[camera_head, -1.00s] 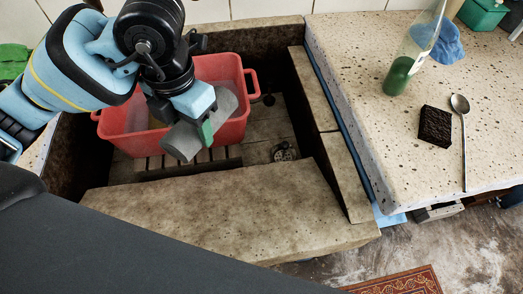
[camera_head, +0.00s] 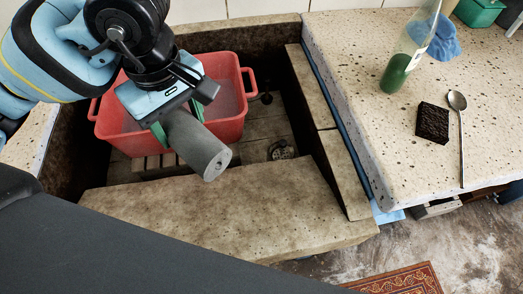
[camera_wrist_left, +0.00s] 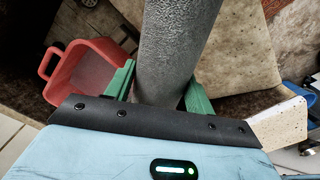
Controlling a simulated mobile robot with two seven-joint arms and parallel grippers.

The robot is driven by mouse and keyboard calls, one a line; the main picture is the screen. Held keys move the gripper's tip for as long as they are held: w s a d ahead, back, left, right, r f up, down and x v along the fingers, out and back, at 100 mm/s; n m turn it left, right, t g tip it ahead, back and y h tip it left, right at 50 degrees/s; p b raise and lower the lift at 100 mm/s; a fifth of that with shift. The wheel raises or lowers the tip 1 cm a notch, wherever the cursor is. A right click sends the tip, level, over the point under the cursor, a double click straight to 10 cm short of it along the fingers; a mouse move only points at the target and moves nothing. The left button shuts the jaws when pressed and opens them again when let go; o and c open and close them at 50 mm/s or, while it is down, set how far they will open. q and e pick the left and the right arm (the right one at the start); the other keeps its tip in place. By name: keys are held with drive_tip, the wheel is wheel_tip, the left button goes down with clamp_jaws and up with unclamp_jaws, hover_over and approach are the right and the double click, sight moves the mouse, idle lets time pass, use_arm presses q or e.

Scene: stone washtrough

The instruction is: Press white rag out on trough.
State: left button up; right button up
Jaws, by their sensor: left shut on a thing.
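My left gripper (camera_head: 178,120) is shut on the rag (camera_head: 196,146), which looks like a thick grey roll rather than white. The roll points down and right, its free end in front of the tub and close to the trough's front ledge in the picture. I cannot tell whether it touches the stone. In the left wrist view the green fingers (camera_wrist_left: 158,92) sit on both sides of the roll (camera_wrist_left: 172,45), which runs out of the top of the view. The stone trough (camera_head: 230,205) has a broad, bare, sloping front slab. My right gripper is not in view.
A red tub (camera_head: 228,72) with greyish contents stands inside the trough behind the roll. A drain (camera_head: 281,150) lies to its right. The speckled counter (camera_head: 350,60) holds a green bottle (camera_head: 398,72), blue cloth (camera_head: 444,42), dark sponge (camera_head: 433,122) and spoon (camera_head: 460,130).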

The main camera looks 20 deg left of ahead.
use_arm(q)
drive_tip(key=m, duration=0.7)
drive_tip(key=shift+s+r, duration=0.3)
drive_tip(key=shift+r, duration=0.1)
drive_tip(key=m, duration=0.5)
drive_tip(key=shift+s+r, duration=0.25)
